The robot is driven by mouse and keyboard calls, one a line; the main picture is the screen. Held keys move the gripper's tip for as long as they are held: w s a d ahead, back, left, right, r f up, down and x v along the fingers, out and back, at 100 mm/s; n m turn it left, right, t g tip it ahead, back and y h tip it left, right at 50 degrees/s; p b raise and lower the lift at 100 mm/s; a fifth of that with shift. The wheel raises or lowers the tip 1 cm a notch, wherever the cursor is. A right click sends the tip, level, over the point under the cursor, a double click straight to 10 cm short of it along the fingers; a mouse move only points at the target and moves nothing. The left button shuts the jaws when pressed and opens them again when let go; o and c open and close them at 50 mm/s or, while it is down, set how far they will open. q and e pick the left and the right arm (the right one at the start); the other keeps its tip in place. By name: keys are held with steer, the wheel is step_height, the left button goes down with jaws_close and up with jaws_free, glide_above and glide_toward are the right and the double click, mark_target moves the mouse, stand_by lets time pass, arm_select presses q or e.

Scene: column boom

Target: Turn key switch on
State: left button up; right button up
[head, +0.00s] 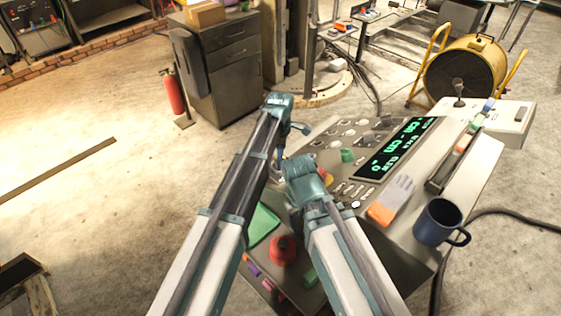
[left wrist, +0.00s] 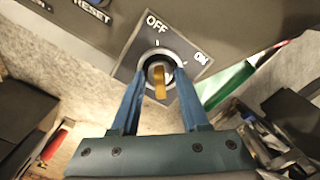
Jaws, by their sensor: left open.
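In the left wrist view, the key switch (left wrist: 150,57) has a dark square plate marked OFF at the top and ON at the right. Its yellow key (left wrist: 158,82) stands roughly in line with the OFF side, not the ON side. The two blue fingers of my left gripper (left wrist: 159,74) are open, one on each side of the key, with a gap visible around it. In the head view, my left arm reaches to the console's far left edge, and the switch is hidden there. My right gripper (head: 305,182) is over the console; its fingers cannot be made out.
The console (head: 405,240) carries a green-lit display (head: 394,150), a red knob (head: 283,250) and a dark blue mug (head: 440,222). A cabinet (head: 222,70) and a fire extinguisher (head: 174,94) stand beyond it. The floor to the left is mostly clear.

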arm_select(q)
jaws_close()
stand_by(0.5)
steer(key=m, duration=0.8)
steer(key=shift+s+m, duration=0.1)
steer(key=shift+m, duration=0.2)
steer(key=m, duration=0.3)
steer(key=shift+a, duration=0.1)
steer(key=shift+m, duration=2.1)
